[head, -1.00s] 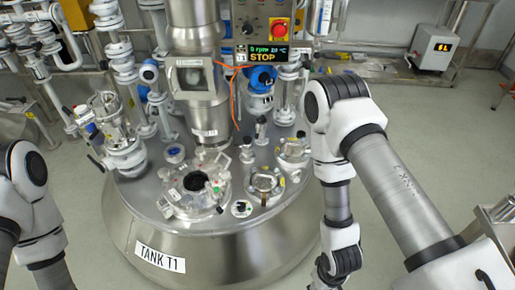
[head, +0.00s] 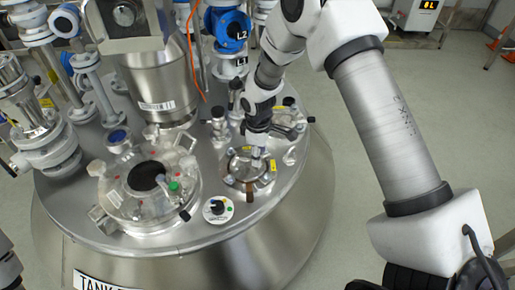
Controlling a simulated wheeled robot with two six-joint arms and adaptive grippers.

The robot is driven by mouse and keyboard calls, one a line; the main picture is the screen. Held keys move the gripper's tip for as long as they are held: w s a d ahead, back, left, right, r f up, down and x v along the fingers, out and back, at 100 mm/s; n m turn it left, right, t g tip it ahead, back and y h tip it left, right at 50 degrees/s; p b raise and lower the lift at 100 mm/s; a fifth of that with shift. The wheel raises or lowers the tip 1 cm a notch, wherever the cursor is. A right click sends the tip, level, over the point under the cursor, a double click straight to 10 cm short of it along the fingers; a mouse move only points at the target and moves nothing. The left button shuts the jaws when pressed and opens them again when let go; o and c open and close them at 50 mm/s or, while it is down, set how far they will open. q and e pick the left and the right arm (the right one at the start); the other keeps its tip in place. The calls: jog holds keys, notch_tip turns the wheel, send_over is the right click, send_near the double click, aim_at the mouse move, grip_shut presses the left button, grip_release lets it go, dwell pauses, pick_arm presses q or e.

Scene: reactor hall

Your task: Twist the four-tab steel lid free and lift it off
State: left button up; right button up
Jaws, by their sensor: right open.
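The round steel lid (head: 240,172) sits on a port on top of the tank, right of the middle of the tank top. It has clamp-like tabs around its rim and yellow labels beside it. My left gripper is not in view.
A larger clear-covered port (head: 147,215) with a dark opening lies left of the lid. Blue-capped fittings (head: 227,30) and a steel column (head: 155,85) stand behind. The tank top's front edge is clear.

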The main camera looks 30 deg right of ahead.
aim_at(248, 162)
notch_tip(248, 162, down, 3)
jog(key=shift+r+b, duration=0.1)
jog(key=shift+b, duration=0.2)
grip_shut()
jog(key=shift+r, duration=0.1)
